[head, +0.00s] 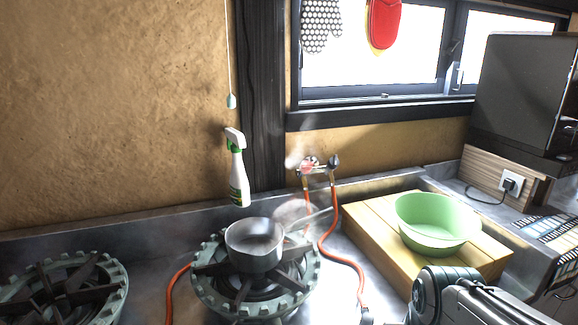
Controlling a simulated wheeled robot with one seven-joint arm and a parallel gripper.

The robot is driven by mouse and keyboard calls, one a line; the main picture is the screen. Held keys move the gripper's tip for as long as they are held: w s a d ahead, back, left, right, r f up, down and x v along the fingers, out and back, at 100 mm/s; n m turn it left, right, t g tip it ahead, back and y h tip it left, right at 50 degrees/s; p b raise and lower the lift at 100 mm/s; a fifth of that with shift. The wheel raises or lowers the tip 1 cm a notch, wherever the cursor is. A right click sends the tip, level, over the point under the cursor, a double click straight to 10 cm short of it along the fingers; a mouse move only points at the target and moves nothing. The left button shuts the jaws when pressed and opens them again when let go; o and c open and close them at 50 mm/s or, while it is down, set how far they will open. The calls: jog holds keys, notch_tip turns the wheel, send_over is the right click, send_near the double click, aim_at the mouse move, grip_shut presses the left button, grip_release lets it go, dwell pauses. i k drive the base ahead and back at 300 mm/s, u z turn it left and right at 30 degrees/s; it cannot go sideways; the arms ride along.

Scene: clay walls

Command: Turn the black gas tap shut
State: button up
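Two gas taps sit side by side low on the clay wall, behind the stove counter. The black gas tap (333,161) is the right one, small and dark, with an orange hose (334,222) running down from it. A red-handled tap (308,164) is just to its left, partly blurred by haze. The exact angle of the black handle is too small to tell. Part of my arm shows at the bottom right, well below and right of the taps. My gripper's fingers are not in view.
A steaming pot (254,246) stands on the middle burner (212,290), its handle pointing toward the taps. A spray bottle (238,175) is behind it. A green basin (435,223) rests on a wooden board (372,230) at right. Another burner (115,290) is at left.

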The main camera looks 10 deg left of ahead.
aim_at(334, 163)
jog(key=u, duration=2.35)
jog(key=k, duration=0.55)
jog(key=z, duration=1.45)
jog(key=i, duration=0.5)
jog(key=z, duration=0.05)
